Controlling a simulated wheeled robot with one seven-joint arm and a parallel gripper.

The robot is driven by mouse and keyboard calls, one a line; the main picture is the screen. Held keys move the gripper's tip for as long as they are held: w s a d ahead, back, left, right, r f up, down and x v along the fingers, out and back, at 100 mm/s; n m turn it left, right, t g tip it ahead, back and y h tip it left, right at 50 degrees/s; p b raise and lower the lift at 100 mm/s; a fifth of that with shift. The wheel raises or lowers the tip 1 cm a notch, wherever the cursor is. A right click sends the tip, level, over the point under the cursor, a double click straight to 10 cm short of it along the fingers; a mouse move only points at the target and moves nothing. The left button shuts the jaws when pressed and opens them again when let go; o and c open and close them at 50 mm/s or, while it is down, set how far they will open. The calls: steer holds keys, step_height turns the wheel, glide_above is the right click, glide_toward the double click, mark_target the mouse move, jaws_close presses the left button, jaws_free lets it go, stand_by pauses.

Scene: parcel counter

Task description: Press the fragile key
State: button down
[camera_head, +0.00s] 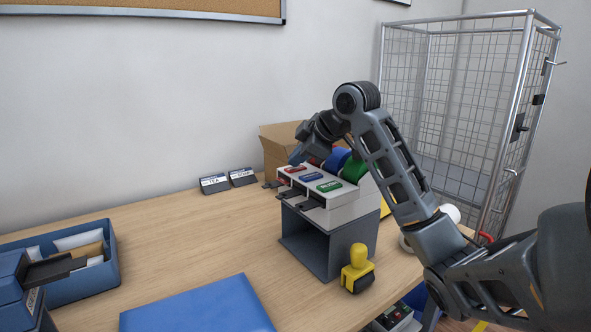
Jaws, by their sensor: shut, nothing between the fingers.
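A pale label dispenser (345,213) stands on a dark grey stand on the counter. Its sloped top has a red key (295,168), a blue key (312,177) and a green key (330,186) in a row. The lettering on them is too small to read, so I cannot tell by text which is the fragile key. Red, blue and green rolls sit behind the keys, the red one mostly hidden by my arm. My gripper (297,158) is shut and empty, just above and behind the red key. Whether it touches the key is not clear.
A yellow stamp-like tool (357,269) stands in front of the stand. A blue mat (197,306) and a blue tray (82,287) lie at left. A cardboard box (277,143) is behind the dispenser. A wire cage (468,100) stands at right. The counter's middle left is clear.

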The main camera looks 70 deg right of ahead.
mark_target(298, 169)
steer(key=shift+r+p, duration=0.35)
steer(key=shift+r, duration=0.15)
steer(key=shift+r, duration=0.1)
step_height(298, 169, up, 6)
steer(key=p, duration=0.4)
stand_by(0.7)
